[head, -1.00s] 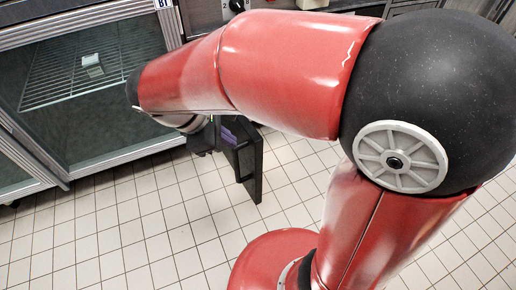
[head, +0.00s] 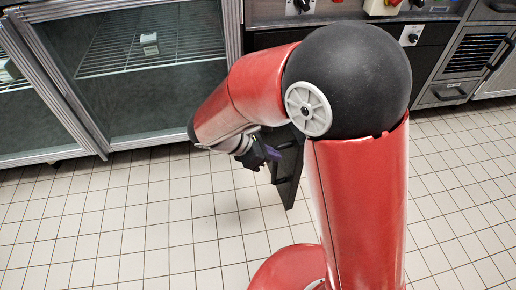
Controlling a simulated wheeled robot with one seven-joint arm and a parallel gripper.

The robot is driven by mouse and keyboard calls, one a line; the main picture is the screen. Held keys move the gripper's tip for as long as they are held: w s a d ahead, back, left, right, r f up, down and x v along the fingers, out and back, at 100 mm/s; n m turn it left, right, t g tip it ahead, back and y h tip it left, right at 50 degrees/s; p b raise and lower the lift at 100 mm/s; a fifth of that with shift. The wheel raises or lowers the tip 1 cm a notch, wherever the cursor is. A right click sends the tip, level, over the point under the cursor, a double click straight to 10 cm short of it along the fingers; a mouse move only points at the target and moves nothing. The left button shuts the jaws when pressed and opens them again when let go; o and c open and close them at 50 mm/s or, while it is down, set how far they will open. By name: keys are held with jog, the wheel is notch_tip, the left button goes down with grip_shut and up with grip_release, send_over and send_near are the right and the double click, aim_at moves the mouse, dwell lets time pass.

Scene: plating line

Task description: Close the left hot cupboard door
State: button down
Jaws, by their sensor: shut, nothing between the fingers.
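A black door panel (head: 288,180), which looks like the left hot cupboard door, stands open, jutting out from the black cupboard front over the tiled floor. I see it nearly edge-on, and my arm hides its upper part and hinge side.
A glass-fronted cabinet (head: 150,90) with wire shelves stands at the left. Control knobs (head: 298,7) sit on the counter front above. A steel unit with a dark grille (head: 476,52) is at the back right. The tiled floor (head: 130,220) in front is clear.

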jog(key=shift+w+d, duration=0.25)
jog(key=shift+d, duration=0.35)
jog(key=shift+w+d, duration=0.25)
jog(key=shift+d, duration=0.35)
jog(key=shift+w+d, duration=0.25)
jog(key=shift+d, duration=0.35)
